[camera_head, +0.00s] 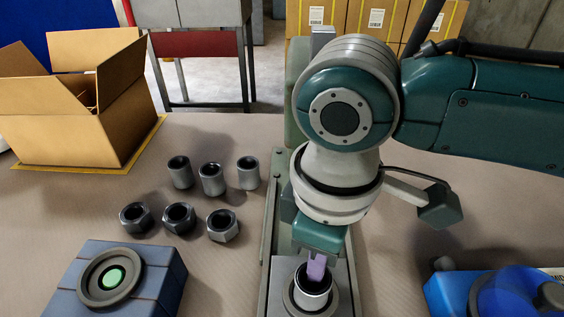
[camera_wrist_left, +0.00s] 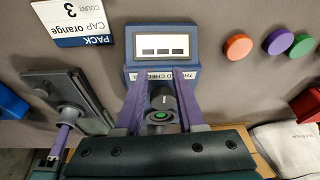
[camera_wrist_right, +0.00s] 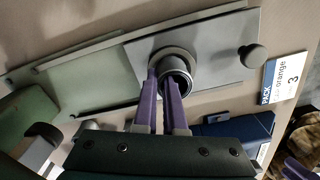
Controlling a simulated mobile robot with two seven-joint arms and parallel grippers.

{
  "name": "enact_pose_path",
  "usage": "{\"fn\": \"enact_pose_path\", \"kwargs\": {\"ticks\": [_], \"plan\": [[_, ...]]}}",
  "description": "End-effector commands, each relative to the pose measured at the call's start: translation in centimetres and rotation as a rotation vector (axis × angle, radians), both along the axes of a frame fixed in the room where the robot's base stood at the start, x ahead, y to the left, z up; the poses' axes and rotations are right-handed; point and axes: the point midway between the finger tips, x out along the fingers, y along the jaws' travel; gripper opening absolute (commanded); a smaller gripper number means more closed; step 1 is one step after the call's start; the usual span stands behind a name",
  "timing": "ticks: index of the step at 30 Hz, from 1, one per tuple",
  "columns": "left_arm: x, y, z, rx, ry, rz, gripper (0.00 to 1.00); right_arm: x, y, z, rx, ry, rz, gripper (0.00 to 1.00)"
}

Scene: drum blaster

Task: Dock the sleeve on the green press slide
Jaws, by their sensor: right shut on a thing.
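The sleeve (camera_head: 313,294), a dark short tube, stands upright in a round collar on the grey slide plate (camera_head: 345,300). My right gripper (camera_head: 316,268) is shut on its rim, with a purple finger reaching into the bore. In the right wrist view the sleeve (camera_wrist_right: 178,77) sits within the collar, and both fingers are close together at its wall. How deep it sits is hard to tell. The slide's rails run back toward the green press (camera_head: 297,110), partly hidden by my right arm. My left gripper (camera_wrist_left: 160,92) shows only in the left wrist view, its fingers spread apart.
A blue checker (camera_head: 165,275) with a green-centred ring stands left of the slide. Several loose sleeves and nuts (camera_head: 180,217) stand behind it. An open carton (camera_head: 85,120) is at the back left. A blue device (camera_head: 490,292) sits at the right front.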

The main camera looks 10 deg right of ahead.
Motion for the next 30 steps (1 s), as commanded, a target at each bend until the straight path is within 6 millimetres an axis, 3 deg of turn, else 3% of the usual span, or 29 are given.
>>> {"fn": "enact_pose_path", "kwargs": {"ticks": [2,3,6,16,30], "plan": [[0.0,0.0,-0.1,0.002,0.0,-0.002,0.38,0.0,0.0,-0.2,0.001,-0.001,0.0,0.0],[0.0,0.1,-0.1,0.002,0.0,-0.002,0.38,0.0,0.0,-0.1,0.001,-0.001,0.0,0.12],[0.0,0.1,-0.1,0.002,0.0,-0.002,0.38,0.0,0.0,-0.1,0.001,-0.001,0.0,0.2],[0.0,0.0,0.4,0.001,0.0,-0.001,0.38,0.0,0.0,0.3,0.0,0.0,0.0,0.2],[0.0,-0.2,4.7,-0.009,0.0,0.005,0.38,0.0,0.1,4.0,0.001,0.0,-0.001,0.2]]}}
